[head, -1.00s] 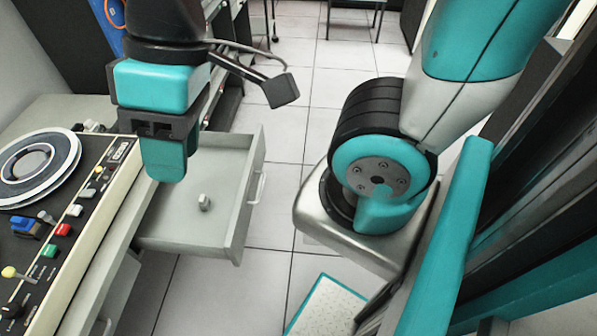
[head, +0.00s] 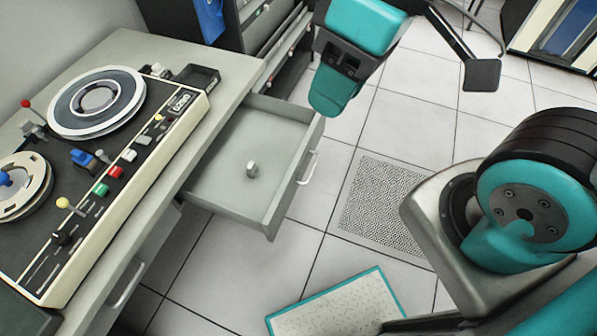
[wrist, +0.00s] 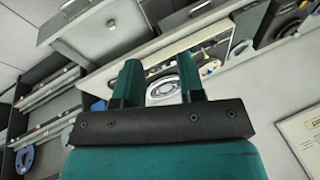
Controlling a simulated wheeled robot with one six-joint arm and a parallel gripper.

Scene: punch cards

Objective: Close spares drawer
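The grey drawer (head: 292,185) is pulled out from under the desk in the head view, with a pale bar handle (head: 308,167) on its front. A small metal piece (head: 252,169) lies inside it. My gripper (head: 334,100) hangs in the air near the drawer's far front corner and appears clear of it. In the wrist view, the two teal fingers of my gripper (wrist: 160,78) stand apart with nothing held between them. An open drawer (wrist: 85,24) also shows at the wrist view's upper left, away from the fingers.
A tape-reel console (head: 118,182) with coloured switches stands on the grey desk (head: 232,72). Another handle (head: 127,284) is below the desk edge. A dark rack (head: 268,30) stands behind the drawer. A floor grille (head: 385,205) and a teal-edged pale panel (head: 340,305) lie right of the drawer.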

